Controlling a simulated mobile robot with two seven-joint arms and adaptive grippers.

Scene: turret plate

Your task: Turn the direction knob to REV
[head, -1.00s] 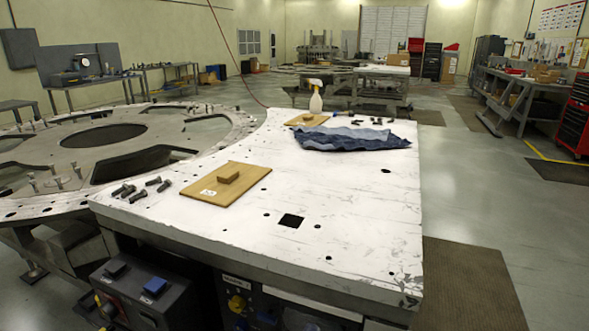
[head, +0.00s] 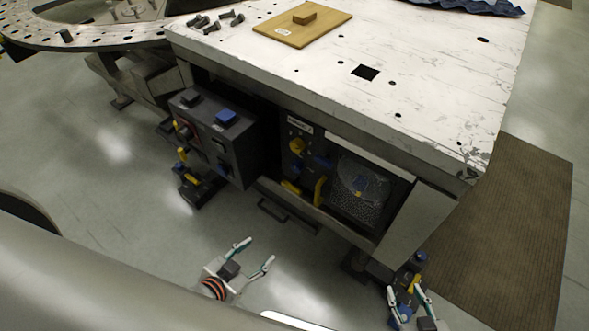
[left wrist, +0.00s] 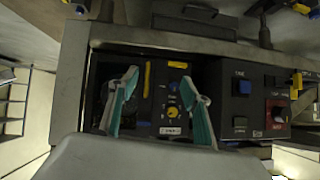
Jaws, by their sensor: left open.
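A yellow knob (head: 297,145) is on a dark panel (head: 311,163) under the table edge, near a white label. It also shows in the left wrist view (left wrist: 172,112), between my left fingers. A grey control box (head: 222,137) left of the panel has a blue button on top and a red knob (head: 183,130) on its left face. The lettering is too small to read, so I cannot tell which knob sets direction. My left gripper (head: 256,252) is open and empty, in front of and below the panel, touching nothing.
The white table (head: 420,80) overhangs the panel. On it lie a wooden board (head: 303,26), several bolts (head: 215,20) and a blue cloth (head: 470,6). A mesh-filled bay (head: 358,190) is right of the panel. A brown mat (head: 510,220) lies on the floor.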

